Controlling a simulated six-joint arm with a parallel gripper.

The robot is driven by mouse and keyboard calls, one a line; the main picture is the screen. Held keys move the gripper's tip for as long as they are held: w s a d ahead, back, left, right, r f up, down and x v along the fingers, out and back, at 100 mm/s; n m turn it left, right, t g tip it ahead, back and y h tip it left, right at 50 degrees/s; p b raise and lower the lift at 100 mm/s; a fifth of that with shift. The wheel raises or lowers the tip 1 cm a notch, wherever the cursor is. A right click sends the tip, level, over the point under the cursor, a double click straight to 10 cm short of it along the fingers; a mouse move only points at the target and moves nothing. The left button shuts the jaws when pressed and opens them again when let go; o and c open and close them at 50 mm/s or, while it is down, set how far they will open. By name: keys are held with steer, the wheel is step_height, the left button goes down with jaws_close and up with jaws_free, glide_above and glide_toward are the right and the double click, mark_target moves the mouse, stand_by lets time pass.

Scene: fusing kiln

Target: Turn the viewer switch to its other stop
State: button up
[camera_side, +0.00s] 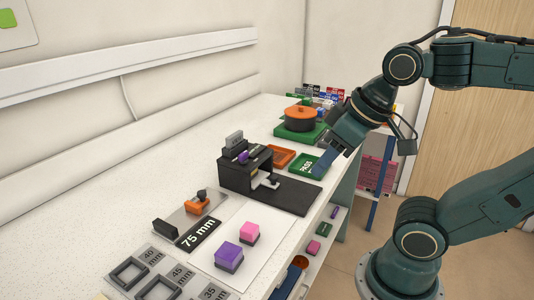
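A black bench device (236,178), which looks like the viewer, stands on a dark mat (297,198) in the middle of the bench. A small pale part (268,182) shows at its front opening; I cannot tell whether this is the switch, or which stop the switch is at. My gripper (323,164) is blue and points down and left. In the picture it overlaps the green PASS tray (302,171), right of the black device and apart from it. Its fingers are too small to tell open from shut, and nothing clearly shows in them.
An orange tray (279,157) lies behind the device. In front are an orange block with a dark knob (198,206), a 75 mm plate (199,235), pink (249,232) and purple (229,257) blocks, and size frames.

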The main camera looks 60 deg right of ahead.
steer(key=w+d+r+m+g, duration=0.1)
steer(key=w+d+r+m, duration=0.1)
steer(key=w+r+m, duration=0.3)
steer(key=w+d+r+m+g, duration=0.1)
steer(key=w+d+m+g, duration=0.15)
steer(key=w, duration=0.55)
steer(key=m+g, duration=0.2)
steer(key=m, duration=0.8)
glide_above(243, 153)
step_height(243, 153, down, 3)
steer(key=shift+f, duration=0.15)
step_height(243, 153, down, 14)
steer(key=shift+r, duration=0.25)
jaws_close()
